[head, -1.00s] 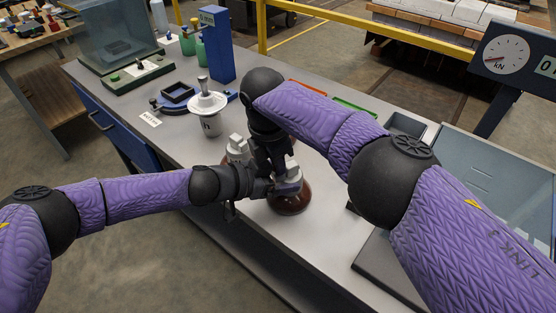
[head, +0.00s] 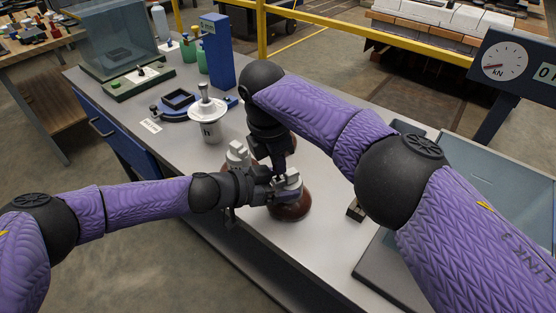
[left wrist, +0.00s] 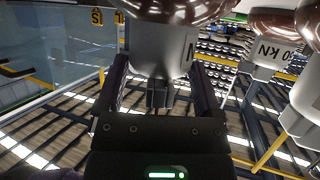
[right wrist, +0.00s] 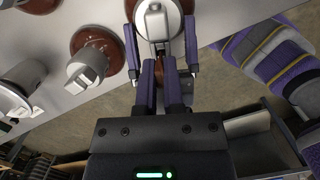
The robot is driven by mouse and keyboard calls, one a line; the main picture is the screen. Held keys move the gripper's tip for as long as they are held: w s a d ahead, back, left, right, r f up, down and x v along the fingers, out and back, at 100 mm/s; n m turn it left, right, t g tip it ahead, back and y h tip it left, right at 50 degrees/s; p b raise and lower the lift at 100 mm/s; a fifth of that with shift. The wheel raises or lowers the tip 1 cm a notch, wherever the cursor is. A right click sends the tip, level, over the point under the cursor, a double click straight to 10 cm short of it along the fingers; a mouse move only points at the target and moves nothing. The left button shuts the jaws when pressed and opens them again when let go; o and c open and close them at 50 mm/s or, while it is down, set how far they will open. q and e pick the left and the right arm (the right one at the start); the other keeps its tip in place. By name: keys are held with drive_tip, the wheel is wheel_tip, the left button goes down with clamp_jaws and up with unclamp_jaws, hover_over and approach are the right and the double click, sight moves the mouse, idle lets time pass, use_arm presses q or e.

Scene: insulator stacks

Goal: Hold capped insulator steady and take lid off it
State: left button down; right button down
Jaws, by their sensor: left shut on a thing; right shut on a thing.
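The capped insulator has a brown glazed body (head: 290,210) and a grey metal cap (head: 288,183), and stands upright at the table's front edge. My left gripper (head: 272,192) comes from the left and is shut on the cap's side; its fingers flank the lettered grey cap (left wrist: 160,45) in the left wrist view. My right gripper (head: 278,167) comes down from above and is shut at the top of the cap. In the right wrist view its fingers flank the pale top piece (right wrist: 155,22). The seam between lid and cap cannot be made out.
Another brown insulator with a grey cap (head: 238,155) stands close on the left; it also shows in the right wrist view (right wrist: 88,65). A blue stand (head: 218,50) is farther back. A glass-sided case (head: 480,170) is at right.

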wheel_tip(320, 180, up, 4)
use_arm(q)
unclamp_jaws()
